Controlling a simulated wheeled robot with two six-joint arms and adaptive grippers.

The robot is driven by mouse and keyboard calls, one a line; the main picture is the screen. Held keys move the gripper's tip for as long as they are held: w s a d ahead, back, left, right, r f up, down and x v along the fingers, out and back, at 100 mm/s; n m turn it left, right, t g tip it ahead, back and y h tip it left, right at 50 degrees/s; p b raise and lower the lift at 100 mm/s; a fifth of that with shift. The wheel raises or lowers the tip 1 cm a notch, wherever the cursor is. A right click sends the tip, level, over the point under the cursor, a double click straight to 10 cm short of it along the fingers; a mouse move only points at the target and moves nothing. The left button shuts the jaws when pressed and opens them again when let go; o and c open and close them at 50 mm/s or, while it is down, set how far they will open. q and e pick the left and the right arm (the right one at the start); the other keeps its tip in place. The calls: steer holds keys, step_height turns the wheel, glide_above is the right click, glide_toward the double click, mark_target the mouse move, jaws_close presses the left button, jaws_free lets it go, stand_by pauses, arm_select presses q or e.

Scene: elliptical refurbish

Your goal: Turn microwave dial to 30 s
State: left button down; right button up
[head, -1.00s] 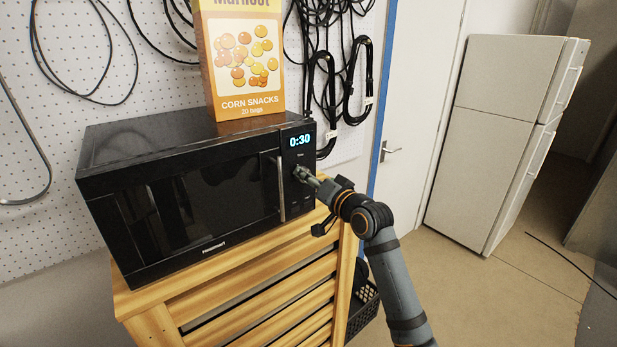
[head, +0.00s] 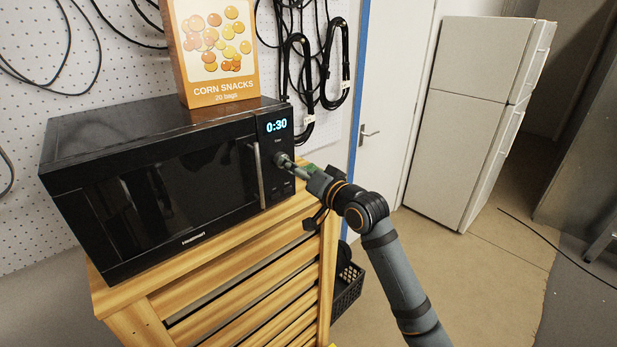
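The black microwave (head: 160,180) stands on a wooden slatted stand, with its door shut. Its display (head: 277,126) reads 0:30. The dial (head: 281,158) sits below the display on the control panel, right of the door handle. My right gripper (head: 293,165) is just in front of the dial, its tips at or very near it. I cannot tell whether the fingers touch the dial or how far apart they are. My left gripper is not in view.
An orange corn snacks box (head: 210,50) stands on top of the microwave. The wooden stand (head: 230,285) is below, with a black basket (head: 347,288) beside it. Cables hang on the pegboard. A white fridge (head: 460,120) stands at the right. The floor between is clear.

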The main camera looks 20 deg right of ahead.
steer(key=v, duration=0.8)
steer(key=shift+s+r, duration=0.1)
steer(key=shift+d, duration=0.1)
